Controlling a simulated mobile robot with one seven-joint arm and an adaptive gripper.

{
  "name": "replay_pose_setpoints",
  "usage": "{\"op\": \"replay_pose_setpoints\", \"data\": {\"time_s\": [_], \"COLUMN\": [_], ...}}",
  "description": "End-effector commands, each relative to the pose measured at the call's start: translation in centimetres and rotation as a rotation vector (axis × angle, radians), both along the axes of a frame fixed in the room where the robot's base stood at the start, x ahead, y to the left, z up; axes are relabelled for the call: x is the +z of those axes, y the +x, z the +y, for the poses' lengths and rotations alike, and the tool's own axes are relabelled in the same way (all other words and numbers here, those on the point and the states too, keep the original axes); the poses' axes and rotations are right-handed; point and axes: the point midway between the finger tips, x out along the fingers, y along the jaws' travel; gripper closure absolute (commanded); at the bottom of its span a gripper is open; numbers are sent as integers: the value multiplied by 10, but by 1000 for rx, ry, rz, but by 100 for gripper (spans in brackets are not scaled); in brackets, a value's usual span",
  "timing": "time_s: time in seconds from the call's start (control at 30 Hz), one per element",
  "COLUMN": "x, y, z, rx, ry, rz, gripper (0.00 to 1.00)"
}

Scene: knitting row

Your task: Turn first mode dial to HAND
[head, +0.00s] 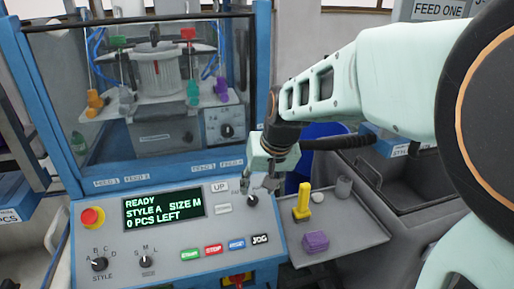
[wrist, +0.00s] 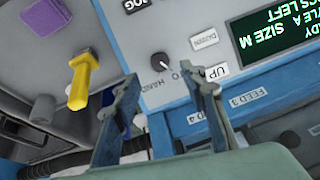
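The mode dial (head: 252,200) is a small black knob at the right side of the machine's blue-edged control panel. In the wrist view the dial (wrist: 160,62) has a HAND label beside it and an O mark; its pointer is too small to read surely. My gripper (head: 262,187) hangs just above the dial in the head view and partly covers its surroundings. In the wrist view my gripper (wrist: 167,84) is open and empty, with its two fingers apart. The dial shows between and beyond the fingertips, apart from them.
The display (head: 164,208) reads READY, STYLE A, SIZE M, 0 PCS LEFT. STYLE dial (head: 100,264), SIZE dial (head: 146,261) and a red stop button (head: 92,217) sit left. A yellow tool (head: 302,202) and purple block (head: 315,241) lie on the grey side tray (head: 352,236).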

Motion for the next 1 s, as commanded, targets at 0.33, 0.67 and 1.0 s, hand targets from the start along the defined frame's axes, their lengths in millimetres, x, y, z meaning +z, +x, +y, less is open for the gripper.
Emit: {"op": "replay_pose_setpoints", "data": {"time_s": [0.33, 0.67, 1.0], "x": [-56, -64, -64], "y": [20, 25, 25], "z": [10, 13, 13], "rx": [-1, -2, -2], "ry": [0, 1, 1], "rz": [1, -1, 0], "gripper": [61, 61, 83]}}
